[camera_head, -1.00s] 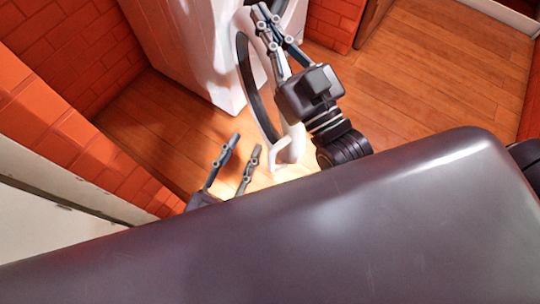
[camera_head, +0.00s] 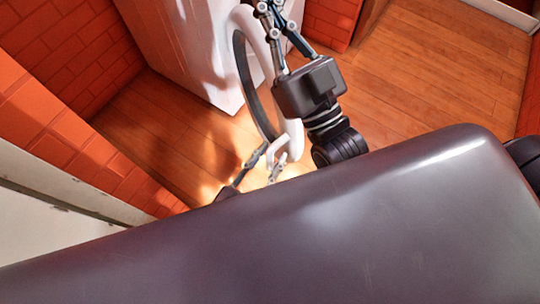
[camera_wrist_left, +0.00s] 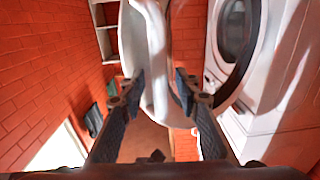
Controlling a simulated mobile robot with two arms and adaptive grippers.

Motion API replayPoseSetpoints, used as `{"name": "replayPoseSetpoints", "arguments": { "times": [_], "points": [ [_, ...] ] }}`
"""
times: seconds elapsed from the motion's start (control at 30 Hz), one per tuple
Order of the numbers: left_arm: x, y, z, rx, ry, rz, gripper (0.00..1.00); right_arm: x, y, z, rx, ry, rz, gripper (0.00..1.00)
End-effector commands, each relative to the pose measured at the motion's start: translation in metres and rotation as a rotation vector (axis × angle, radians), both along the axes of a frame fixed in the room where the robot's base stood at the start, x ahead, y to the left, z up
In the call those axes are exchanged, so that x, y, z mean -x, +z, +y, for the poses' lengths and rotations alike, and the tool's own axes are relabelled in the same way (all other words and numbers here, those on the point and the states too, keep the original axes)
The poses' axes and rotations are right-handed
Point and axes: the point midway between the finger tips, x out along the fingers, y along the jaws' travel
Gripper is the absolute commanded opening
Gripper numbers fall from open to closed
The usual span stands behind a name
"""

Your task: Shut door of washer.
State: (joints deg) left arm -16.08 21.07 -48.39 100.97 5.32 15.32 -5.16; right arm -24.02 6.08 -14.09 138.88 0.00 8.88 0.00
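The white washer (camera_head: 185,45) stands at the top of the head view, and at the right of the left wrist view (camera_wrist_left: 275,105). Its round door (camera_head: 291,132) is swung open, with a white rim and a dark inner ring. The door also fills the middle of the left wrist view (camera_wrist_left: 157,55). My left gripper (camera_head: 273,158) is at the door's near lower edge. In the left wrist view its fingers (camera_wrist_left: 160,85) are apart, with the white rim between them; contact is unclear. My right gripper (camera_head: 275,8) is beside the door's upper part, its fingertips cut off by the top edge.
Red brick walls (camera_head: 60,60) stand at the left and behind the washer. A whitish panel (camera_head: 50,215) is at the lower left. The wooden floor (camera_head: 430,75) is clear to the right. My own dark body covers the bottom of the head view.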

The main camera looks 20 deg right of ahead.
Motion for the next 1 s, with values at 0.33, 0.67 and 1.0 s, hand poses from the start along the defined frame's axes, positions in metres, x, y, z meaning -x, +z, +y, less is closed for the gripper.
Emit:
{"name": "replayPoseSetpoints", "arguments": {
  "times": [0.33, 0.67, 1.0],
  "points": [
    [-0.0013, 0.0002, -0.0016, 0.000, 0.000, 0.000, 0.26, 0.0018, 0.0028, -0.0001, -0.005, 0.000, -0.014, 0.00],
    [-0.0011, 0.0001, -0.0014, 0.000, 0.000, 0.000, 0.00, 0.0016, 0.0024, 0.0000, -0.004, 0.000, -0.012, 0.00],
    [-0.0006, 0.0004, -0.0026, 0.001, 0.003, 0.001, 0.00, 0.0009, 0.0020, 0.0002, -0.003, 0.001, -0.007, 0.00]
  ]
}}
